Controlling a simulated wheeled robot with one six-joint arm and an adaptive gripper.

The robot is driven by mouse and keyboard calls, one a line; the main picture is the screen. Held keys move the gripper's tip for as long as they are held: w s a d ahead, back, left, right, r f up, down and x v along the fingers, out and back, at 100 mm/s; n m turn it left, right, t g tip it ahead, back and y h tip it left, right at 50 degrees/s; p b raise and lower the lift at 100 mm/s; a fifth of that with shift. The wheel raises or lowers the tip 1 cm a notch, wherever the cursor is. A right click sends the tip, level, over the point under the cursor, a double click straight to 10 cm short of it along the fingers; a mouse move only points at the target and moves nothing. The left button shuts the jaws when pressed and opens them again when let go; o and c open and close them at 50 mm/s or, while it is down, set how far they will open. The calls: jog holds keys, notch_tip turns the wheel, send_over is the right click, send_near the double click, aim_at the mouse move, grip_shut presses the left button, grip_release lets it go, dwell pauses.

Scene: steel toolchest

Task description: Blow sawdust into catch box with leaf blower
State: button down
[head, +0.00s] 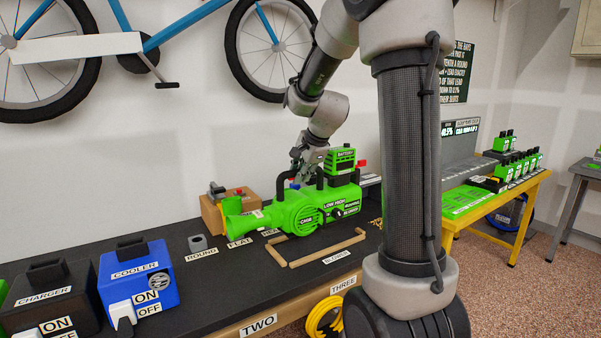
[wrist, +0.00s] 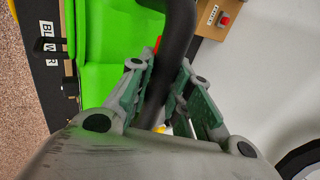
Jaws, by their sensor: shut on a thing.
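The green leaf blower (head: 300,212) sits on the black bench top, behind a wooden corner frame, with its flared nozzle (head: 232,207) facing left. My gripper (head: 309,163) reaches down to it from above. In the wrist view, my gripper (wrist: 158,88) is shut on the blower's black curved handle (wrist: 178,40), which passes between the two fingers. The green body (wrist: 105,50) lies left of the handle there. A small patch of tan specks (head: 376,222), perhaps sawdust, lies right of the blower. I cannot tell which thing is the catch box.
A tan box (head: 211,212) with a red button stands behind the nozzle. A wooden frame (head: 318,250) lies in front of the blower. A blue cooler (head: 140,278) and a black charger (head: 50,298) stand at left. A yellow-legged table (head: 500,195) is at right.

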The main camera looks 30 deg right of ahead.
aim_at(297, 191)
jog(key=shift+f, duration=1.55)
jog(key=shift+d, duration=0.1)
jog(key=shift+s+d+r, duration=0.1)
jog(key=shift+s+d, duration=0.35)
jog(key=shift+s, duration=0.75)
jog(key=shift+s+d+r, duration=0.1)
jog(key=shift+s+d, duration=0.35)
jog(key=shift+s, duration=0.8)
jog(key=shift+s+d+r, duration=0.1)
jog(key=shift+s+d, duration=0.35)
jog(key=shift+s, duration=0.85)
